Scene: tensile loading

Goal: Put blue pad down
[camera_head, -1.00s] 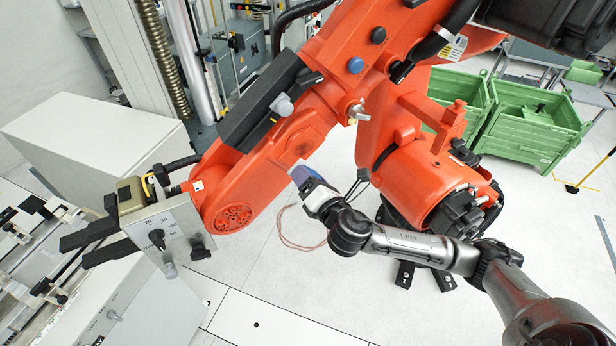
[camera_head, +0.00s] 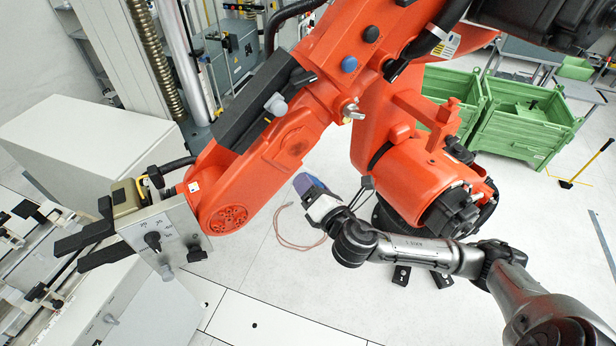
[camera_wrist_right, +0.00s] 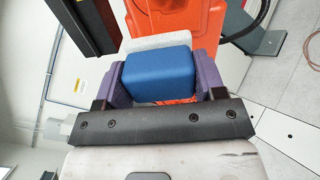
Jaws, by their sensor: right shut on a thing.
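The blue pad (camera_wrist_right: 158,76) sits between the two purple fingers of my right gripper (camera_wrist_right: 162,82) in the right wrist view. The gripper is shut on it, with a finger against each side. In the head view my right gripper (camera_head: 307,184) is held in front of the big orange robot, over the pale floor. There the pad is small and hard to tell from the purple fingers. My left gripper is in neither view.
The orange robot arm (camera_head: 285,140) crosses close to my right gripper, with its orange base (camera_head: 430,190) at the right. A control box (camera_head: 160,238) is at the left. Green crates (camera_head: 520,120) stand at the back right. A thin cable loop (camera_head: 285,235) lies on open floor.

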